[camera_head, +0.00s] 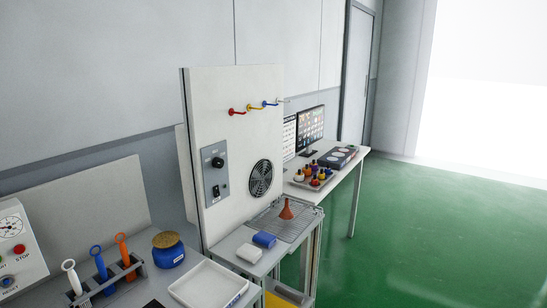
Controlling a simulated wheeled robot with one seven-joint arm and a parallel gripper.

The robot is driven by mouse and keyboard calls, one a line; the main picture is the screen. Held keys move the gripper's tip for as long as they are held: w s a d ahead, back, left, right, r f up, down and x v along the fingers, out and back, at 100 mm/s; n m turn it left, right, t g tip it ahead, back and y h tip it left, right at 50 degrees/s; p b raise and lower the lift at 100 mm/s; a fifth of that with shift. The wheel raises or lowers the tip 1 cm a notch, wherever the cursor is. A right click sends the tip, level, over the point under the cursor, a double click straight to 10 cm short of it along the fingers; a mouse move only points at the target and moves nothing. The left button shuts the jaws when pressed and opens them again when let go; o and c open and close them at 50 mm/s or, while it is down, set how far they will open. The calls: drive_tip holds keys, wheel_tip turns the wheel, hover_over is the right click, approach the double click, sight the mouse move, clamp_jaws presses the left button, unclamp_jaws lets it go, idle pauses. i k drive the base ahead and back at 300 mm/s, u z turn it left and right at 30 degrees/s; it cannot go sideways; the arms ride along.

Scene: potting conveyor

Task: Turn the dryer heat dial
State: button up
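A round black dial (217,162) sits on the upper part of a grey control plate (211,186). The plate is fixed to the left side of an upright white panel (238,120). A small black switch is below the dial on the same plate. A round black fan grille (260,179) is to the right of the plate. The dial's pointer is too small to read. My gripper is not in view.
Colored hooks (255,107) stick out of the panel's upper part. Below stand a wire rack (292,226) with an orange-brown funnel (286,209), blue-and-white blocks (264,239), a white tray (207,284), a blue jar (168,251) and a tool holder (129,273). Green floor (430,230) is clear at right.

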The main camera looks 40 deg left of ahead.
sight(218, 162)
drive_tip(key=u, duration=0.55)
drive_tip(key=i, duration=1.1)
drive_tip(key=u, duration=1)
